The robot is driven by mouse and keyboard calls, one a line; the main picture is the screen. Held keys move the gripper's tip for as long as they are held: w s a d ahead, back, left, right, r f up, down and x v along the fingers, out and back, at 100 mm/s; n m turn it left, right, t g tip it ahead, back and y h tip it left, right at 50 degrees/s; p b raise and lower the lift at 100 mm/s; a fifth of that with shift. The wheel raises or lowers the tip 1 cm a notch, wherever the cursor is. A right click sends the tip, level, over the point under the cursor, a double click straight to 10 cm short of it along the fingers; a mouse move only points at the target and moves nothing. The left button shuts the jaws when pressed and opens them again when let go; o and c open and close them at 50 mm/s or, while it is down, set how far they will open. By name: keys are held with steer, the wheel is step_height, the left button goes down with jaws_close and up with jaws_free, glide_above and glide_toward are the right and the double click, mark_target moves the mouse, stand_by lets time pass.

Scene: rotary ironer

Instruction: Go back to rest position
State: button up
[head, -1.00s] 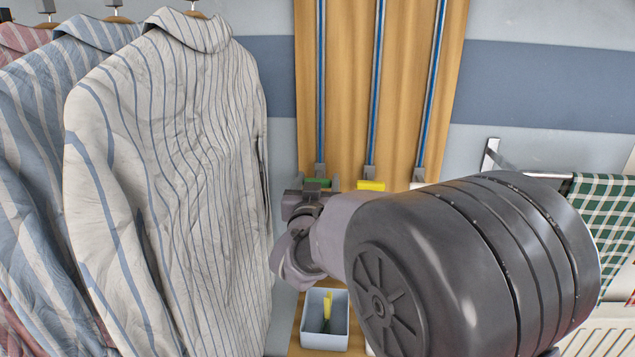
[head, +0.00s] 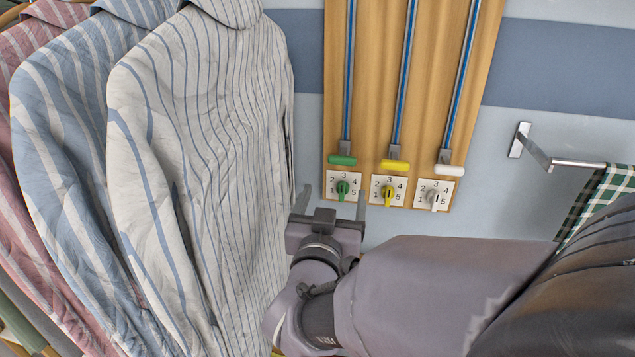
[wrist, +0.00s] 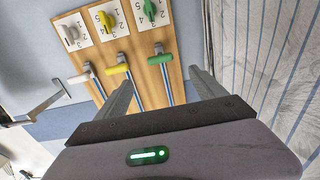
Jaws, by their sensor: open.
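My gripper (head: 331,200) is open and empty in the head view. It stands in front of the wall, just below the wooden panel (head: 364,90), with its fingers pointing up around the green dial's place in the picture. In the wrist view my gripper (wrist: 160,88) shows two spread fingers with nothing between them but the panel behind. The green dial (head: 342,188), yellow dial (head: 388,192) and white dial (head: 433,197) sit on numbered plates. I cannot tell how far the fingers are from the panel.
Striped shirts (head: 205,150) hang close on the left of my gripper. A green handle (head: 342,160), yellow handle (head: 395,165) and white handle (head: 449,170) hang above the dials. A rail (head: 575,163) with a green checked cloth (head: 600,200) is at the right.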

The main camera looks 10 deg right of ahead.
steer(key=v, duration=0.2)
steer(key=shift+s+a, duration=0.1)
steer(key=shift+s, duration=0.15)
steer(key=s+f+g+y, duration=0.2)
steer(key=s+g, duration=0.1)
steer(key=s, duration=0.4)
steer(key=s+d+f+g+y, duration=0.1)
steer(key=s+f+g+y, duration=0.1)
steer(key=s, duration=0.5)
steer(key=s+f+g+y, duration=0.3)
steer(key=s+g, duration=0.3)
steer(key=s, duration=0.1)
steer(key=shift+s+d+m+y, duration=0.15)
steer(key=shift+s+m+y, duration=0.15)
steer(key=shift+s+m, duration=0.1)
